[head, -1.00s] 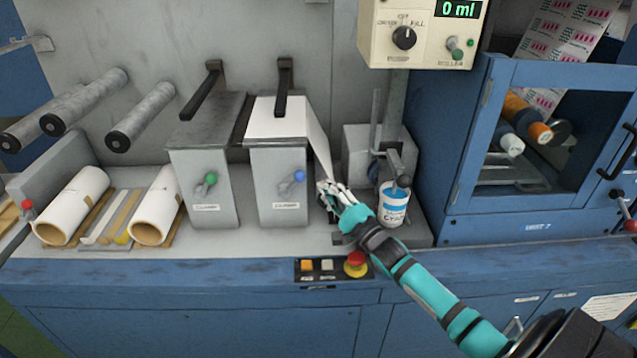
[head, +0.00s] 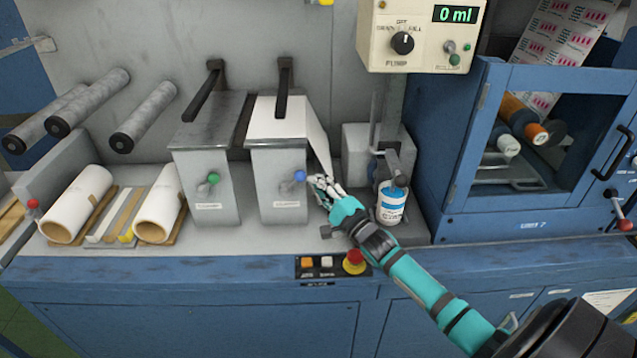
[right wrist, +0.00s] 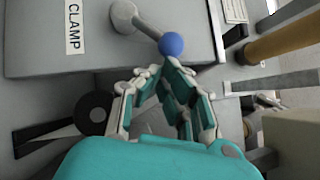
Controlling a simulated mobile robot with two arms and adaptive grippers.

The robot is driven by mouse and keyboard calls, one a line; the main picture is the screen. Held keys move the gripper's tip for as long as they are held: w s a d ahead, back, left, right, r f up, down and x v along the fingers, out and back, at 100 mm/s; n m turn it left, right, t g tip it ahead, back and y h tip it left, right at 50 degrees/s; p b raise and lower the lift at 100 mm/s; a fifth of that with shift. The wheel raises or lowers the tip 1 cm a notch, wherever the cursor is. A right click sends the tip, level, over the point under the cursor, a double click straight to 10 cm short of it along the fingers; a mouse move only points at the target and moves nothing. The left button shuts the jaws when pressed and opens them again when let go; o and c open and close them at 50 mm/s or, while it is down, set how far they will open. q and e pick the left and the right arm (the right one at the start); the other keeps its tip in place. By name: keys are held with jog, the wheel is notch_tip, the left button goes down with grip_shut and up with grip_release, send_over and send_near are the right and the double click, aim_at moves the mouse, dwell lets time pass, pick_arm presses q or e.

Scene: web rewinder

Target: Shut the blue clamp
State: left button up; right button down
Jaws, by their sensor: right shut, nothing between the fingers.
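The blue clamp is a grey box (head: 284,205) with a lever ending in a blue ball knob (head: 300,175) on its front face. The right wrist view shows the blue knob (right wrist: 171,44) on its grey lever, beside a CLAMP label (right wrist: 74,27). A black bar (head: 284,88) lies above the box, over a white web (head: 265,118); I cannot tell whether the bar presses on it. My right gripper (head: 319,182) is shut and empty, just right of the knob; its fingers (right wrist: 168,68) lie close below the knob in the wrist view. Contact is unclear. My left gripper is out of view.
A matching box with a green knob (head: 213,179) stands to the left. A white and blue can (head: 391,205) stands close to the right of my right gripper. A red button (head: 354,261) sits on the front edge. White rolls (head: 160,217) lie at left.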

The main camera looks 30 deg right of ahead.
aim_at(299, 165)
jog(key=shift+w+a+r+n+g+y+p, duration=0.15)
jog(key=shift+r+n+g+p, duration=0.4)
jog(key=shift+p, duration=0.65)
jog(key=shift+a+r+n+g+y+p, duration=0.15)
jog(key=shift+r+n+g+p, duration=0.2)
jog(key=shift+r+n+p, duration=0.6)
jog(key=shift+w+a+f+m+p, duration=0.1)
jog(key=shift+a+f+m+p, duration=0.1)
jog(key=shift+m+p, duration=0.3)
jog(key=shift+w+a+r+p, duration=0.3)
jog(key=shift+a+r+p, duration=0.1)
jog(key=shift+p, duration=0.15)
